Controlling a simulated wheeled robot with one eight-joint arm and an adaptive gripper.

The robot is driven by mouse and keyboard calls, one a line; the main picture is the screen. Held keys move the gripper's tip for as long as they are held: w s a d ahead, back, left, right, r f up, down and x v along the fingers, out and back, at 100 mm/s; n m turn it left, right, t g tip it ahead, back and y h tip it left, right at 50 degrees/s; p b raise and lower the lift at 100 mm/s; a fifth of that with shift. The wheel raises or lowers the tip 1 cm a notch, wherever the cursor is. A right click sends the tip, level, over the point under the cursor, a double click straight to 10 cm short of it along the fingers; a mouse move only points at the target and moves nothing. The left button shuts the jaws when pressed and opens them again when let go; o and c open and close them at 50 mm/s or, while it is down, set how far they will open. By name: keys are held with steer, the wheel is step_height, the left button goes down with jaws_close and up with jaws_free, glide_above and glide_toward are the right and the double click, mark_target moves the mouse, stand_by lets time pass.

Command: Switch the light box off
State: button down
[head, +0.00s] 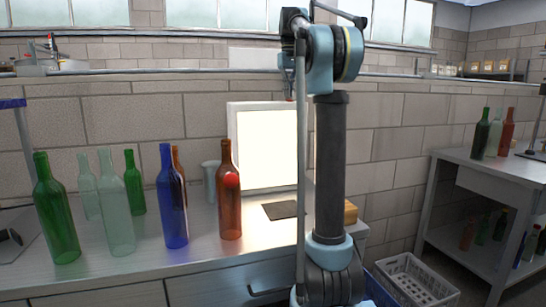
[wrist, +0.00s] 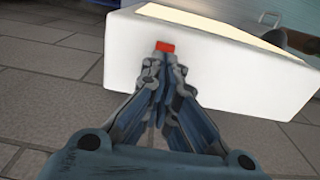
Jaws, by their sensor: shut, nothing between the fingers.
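The light box (head: 268,148) stands upright against the wall at the back of the counter, and its panel glows bright cream-white. In the wrist view, the white casing of the light box (wrist: 205,75) fills the upper middle, with part of its pale panel along the top. A small red switch (wrist: 165,47) sits on the casing's side. My gripper (wrist: 158,62) is shut and empty, its fingertips right at the lower edge of the red switch. I cannot tell whether they touch it. In the head view my arm stands in front of the box's right edge.
Several bottles stand on the counter, among them a blue one (head: 172,200), a brown one (head: 229,195) and a green one (head: 55,210). A dark mat (head: 284,209) lies before the box. A white crate (head: 415,280) is low at right.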

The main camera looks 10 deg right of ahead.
steer(key=shift+f, duration=0.45)
stand_by(0.3)
steer(key=shift+r, duration=3.55)
steer(key=shift+s, duration=0.1)
